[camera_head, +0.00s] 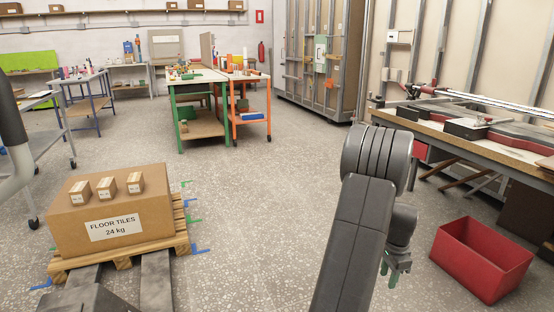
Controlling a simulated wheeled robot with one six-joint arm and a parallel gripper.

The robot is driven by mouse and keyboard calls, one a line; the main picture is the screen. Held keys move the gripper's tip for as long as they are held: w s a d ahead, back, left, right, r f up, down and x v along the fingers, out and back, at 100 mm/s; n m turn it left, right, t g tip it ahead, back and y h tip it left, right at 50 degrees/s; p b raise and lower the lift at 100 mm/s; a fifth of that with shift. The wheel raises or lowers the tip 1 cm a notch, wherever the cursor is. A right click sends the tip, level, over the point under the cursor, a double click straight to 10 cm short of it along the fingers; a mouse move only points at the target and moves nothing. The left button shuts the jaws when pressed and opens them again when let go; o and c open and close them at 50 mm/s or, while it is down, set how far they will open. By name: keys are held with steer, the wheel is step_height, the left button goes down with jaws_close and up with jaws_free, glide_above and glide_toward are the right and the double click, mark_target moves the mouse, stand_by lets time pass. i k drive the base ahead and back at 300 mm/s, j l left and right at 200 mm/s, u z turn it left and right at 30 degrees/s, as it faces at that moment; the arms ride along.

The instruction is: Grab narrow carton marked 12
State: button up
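Three small brown cartons stand in a row on top of the big floor-tiles box (155,215): a left carton (80,192), a middle carton (107,188) and a right carton (135,182). Each has a pale label, too small to read, so I cannot tell which is marked 12. They look close in size; the right one looks slightly narrower and taller. My gripper (395,270) hangs low at the right of the picture, partly behind my arm, far from the cartons. I cannot tell whether its fingers are open or shut.
The floor-tiles box lies on a wooden pallet (120,262) at the lower left. A red bin (481,258) stands on the floor right of my gripper, beside a long workbench (480,140). Green and orange tables stand farther back. The middle floor is clear.

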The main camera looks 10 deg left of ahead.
mark_target(135, 182)
steer(key=i+l+u, duration=0.1)
steer(key=i, duration=0.35)
steer(key=i+l+u, duration=0.1)
steer(key=i, duration=0.3)
steer(key=i+l+u, duration=0.1)
steer(key=i+l, duration=0.15)
steer(key=i, duration=0.2)
steer(key=i+l+u, duration=0.15)
steer(key=i, duration=0.25)
steer(key=i+j+u, duration=0.1)
steer(key=i+u, duration=0.7)
steer(key=i+l+u, duration=0.1)
steer(key=i+u, duration=0.3)
steer(key=i+l+u, duration=0.2)
steer(key=u, duration=0.2)
steer(key=i+u, duration=0.4)
steer(key=i+l+u, duration=0.15)
steer(key=u, duration=0.3)
steer(key=i+l+u, duration=0.4)
steer(key=j, duration=0.1)
